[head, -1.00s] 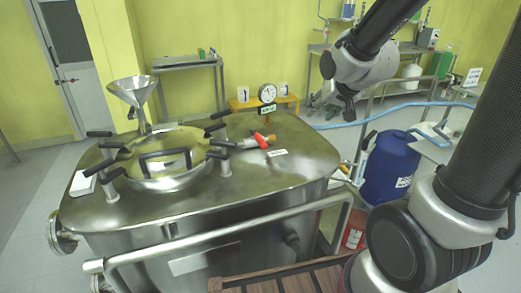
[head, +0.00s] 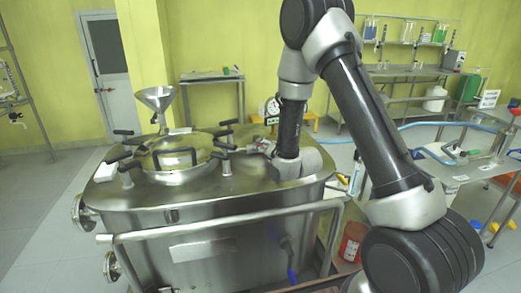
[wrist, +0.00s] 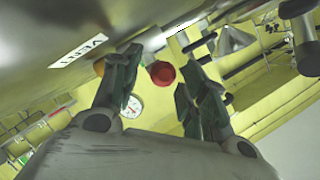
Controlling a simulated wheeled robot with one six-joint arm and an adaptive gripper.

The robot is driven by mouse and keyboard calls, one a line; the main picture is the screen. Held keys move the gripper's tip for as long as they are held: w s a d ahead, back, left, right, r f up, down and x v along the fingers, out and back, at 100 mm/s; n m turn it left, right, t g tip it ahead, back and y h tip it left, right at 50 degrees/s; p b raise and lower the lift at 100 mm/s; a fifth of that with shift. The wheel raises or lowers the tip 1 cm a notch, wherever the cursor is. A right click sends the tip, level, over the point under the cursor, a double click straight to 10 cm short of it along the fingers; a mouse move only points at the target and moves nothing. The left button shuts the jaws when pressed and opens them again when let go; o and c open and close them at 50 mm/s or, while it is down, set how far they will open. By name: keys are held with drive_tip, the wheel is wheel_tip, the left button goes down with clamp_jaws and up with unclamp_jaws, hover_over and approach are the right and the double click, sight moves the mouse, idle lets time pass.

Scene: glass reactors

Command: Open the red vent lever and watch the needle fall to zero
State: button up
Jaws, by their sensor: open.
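The red vent lever (wrist: 161,73) shows its round red end in the wrist view, between the two fingers of my gripper (wrist: 160,86). My gripper is open. No contact with the lever can be seen. A white VENT label (wrist: 78,51) lies on the steel lid beside the fingers. The round white gauge (wrist: 133,106) shows small behind the left finger. In the head view the gauge (head: 272,107) stands at the back of the vessel, partly behind my arm. Its needle is too small to read. My arm hides most of the lever in the head view.
The steel vessel's lid (head: 135,196) carries a round hatch (head: 172,158) with several black handles, and a funnel (head: 155,98) behind it. A steel rail (head: 215,217) runs along the front. A bench (head: 435,75) with glassware stands at back right.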

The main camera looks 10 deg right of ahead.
drive_tip(key=shift+x, duration=1.5)
clamp_jaws()
drive_tip(key=shift+d, duration=0.15)
